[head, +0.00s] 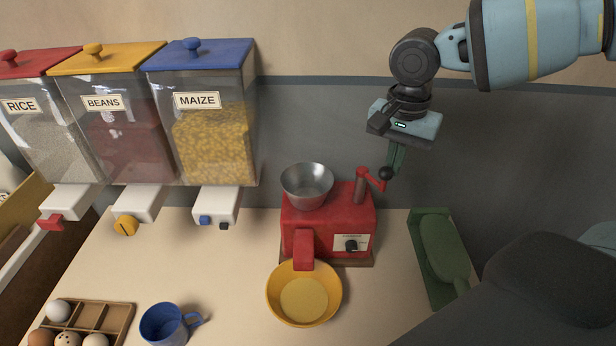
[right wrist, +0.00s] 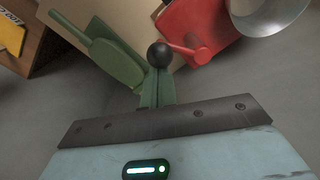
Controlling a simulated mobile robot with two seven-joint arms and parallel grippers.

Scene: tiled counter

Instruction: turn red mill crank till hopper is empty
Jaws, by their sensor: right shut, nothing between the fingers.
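The red mill (head: 325,232) stands on the counter with a grey metal hopper (head: 307,186) on its left top. I see no grain inside the hopper from here. The red crank (head: 370,180) rises at the mill's right and ends in a black knob (head: 386,173). My right gripper (head: 392,172) is shut and empty, pointing down right at the knob. In the right wrist view the knob (right wrist: 160,55) is just beyond the green fingertips (right wrist: 157,82); I cannot tell whether they touch. A yellow bowl (head: 290,315) is under the spout; its paler bottom shows. My left gripper is out of view.
Dispensers for rice (head: 38,130), beans (head: 120,140) and maize (head: 215,145) hang at the left. A green tray with a scoop (head: 428,285) lies right of the mill. A blue mug (head: 163,325) and an egg box (head: 92,316) stand front left. The wall is close behind the mill.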

